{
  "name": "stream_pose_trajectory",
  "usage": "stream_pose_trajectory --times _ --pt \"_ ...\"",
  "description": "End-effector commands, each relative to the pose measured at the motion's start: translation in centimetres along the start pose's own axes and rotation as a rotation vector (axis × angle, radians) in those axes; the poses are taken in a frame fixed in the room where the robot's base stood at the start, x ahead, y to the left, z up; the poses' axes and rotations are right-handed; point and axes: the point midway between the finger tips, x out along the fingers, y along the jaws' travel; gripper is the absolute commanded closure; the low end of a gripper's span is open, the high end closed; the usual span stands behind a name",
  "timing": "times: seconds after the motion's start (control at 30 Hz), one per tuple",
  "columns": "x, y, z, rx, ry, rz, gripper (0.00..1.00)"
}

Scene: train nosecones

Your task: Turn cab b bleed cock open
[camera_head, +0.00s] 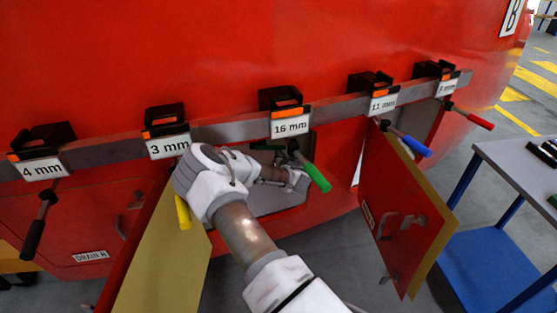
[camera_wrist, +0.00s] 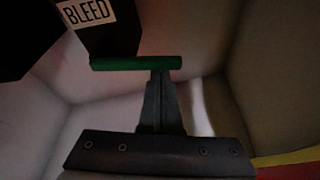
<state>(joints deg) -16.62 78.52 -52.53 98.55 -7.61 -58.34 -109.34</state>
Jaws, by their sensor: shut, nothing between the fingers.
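The bleed cock has a green bar handle (camera_wrist: 135,63), lying level across the wrist view below a white BLEED label (camera_wrist: 87,12) on a dark block. My gripper (camera_wrist: 160,76) is shut and empty. Its fingertips are at the right part of the green handle, seeming to meet its lower edge; I cannot tell whether they touch. In the head view my arm reaches into the open compartment (camera_head: 272,200) in the red nosecone (camera_head: 200,60). The fingers and the cock handle cannot be made out there. A letter B plate (camera_head: 511,17) is at the upper right.
Open doors flank the compartment: left door (camera_head: 165,265), right door (camera_head: 405,205). A rail above carries several labelled tool holders. A green-handled tool (camera_head: 318,178) hangs before the opening, close to my wrist. A blue-framed table (camera_head: 510,165) stands at right.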

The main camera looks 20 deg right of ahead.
Motion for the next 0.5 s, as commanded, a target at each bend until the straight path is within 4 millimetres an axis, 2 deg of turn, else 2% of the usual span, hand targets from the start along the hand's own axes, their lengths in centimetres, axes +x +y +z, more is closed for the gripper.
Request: stream_pose_trajectory --times 0.5 --pt "-0.19 0.05 0.73 0.000 -0.002 0.001 1.00"
